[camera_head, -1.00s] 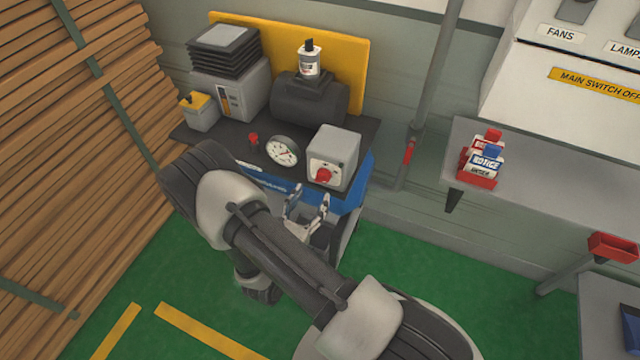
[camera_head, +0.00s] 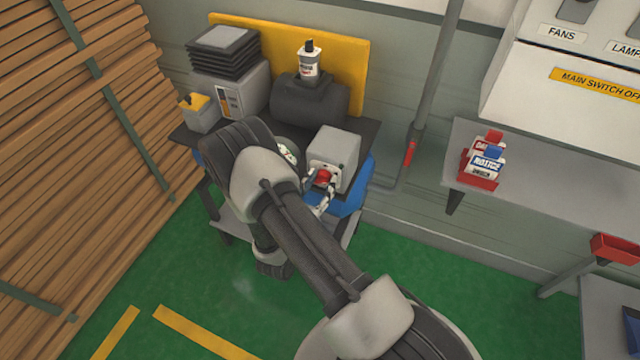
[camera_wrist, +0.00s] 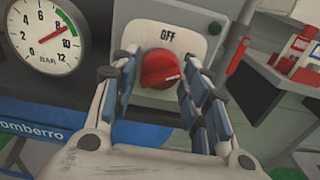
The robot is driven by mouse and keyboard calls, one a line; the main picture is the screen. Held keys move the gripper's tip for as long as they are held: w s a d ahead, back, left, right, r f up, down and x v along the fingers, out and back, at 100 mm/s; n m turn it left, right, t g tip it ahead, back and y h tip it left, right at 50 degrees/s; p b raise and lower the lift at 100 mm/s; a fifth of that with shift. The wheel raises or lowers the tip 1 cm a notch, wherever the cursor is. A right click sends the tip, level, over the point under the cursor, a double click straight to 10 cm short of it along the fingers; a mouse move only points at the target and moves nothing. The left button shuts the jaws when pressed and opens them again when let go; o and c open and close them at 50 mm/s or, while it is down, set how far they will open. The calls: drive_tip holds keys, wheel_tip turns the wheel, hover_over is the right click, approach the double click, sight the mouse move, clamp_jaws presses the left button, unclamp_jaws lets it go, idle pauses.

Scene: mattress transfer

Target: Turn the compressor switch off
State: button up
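The compressor switch is a red rotary knob (camera_wrist: 160,69) on a light plate below the word OFF. Its pale pointer mark aims to the right and slightly down, not up at OFF. The knob also shows in the head view (camera_head: 323,176) on the front of the grey switch box (camera_head: 336,150). My gripper (camera_wrist: 160,85) is open, with one finger on each side of the knob. I cannot tell whether the fingers touch it. In the head view my gripper (camera_head: 318,190) is right at the box front.
A pressure gauge (camera_wrist: 45,36) is left of the switch, its needle near 8 to 10. A bottle (camera_head: 309,62) stands on the dark compressor part behind. A red-handled pipe (camera_head: 408,152) runs to the right. Stacked timber (camera_head: 80,150) fills the left side.

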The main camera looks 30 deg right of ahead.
drive_tip(key=c, duration=0.7)
drive_tip(key=shift+o, duration=0.2)
drive_tip(key=shift+n, duration=0.3)
drive_tip(key=n+p, duration=0.1)
drive_tip(key=n, duration=1)
drive_tip(key=shift+s+p, duration=0.1)
drive_tip(key=shift+p, duration=0.25)
drive_tip(key=shift+n, duration=0.3)
drive_tip(key=o, duration=1.1)
drive_tip(key=shift+c, duration=0.2)
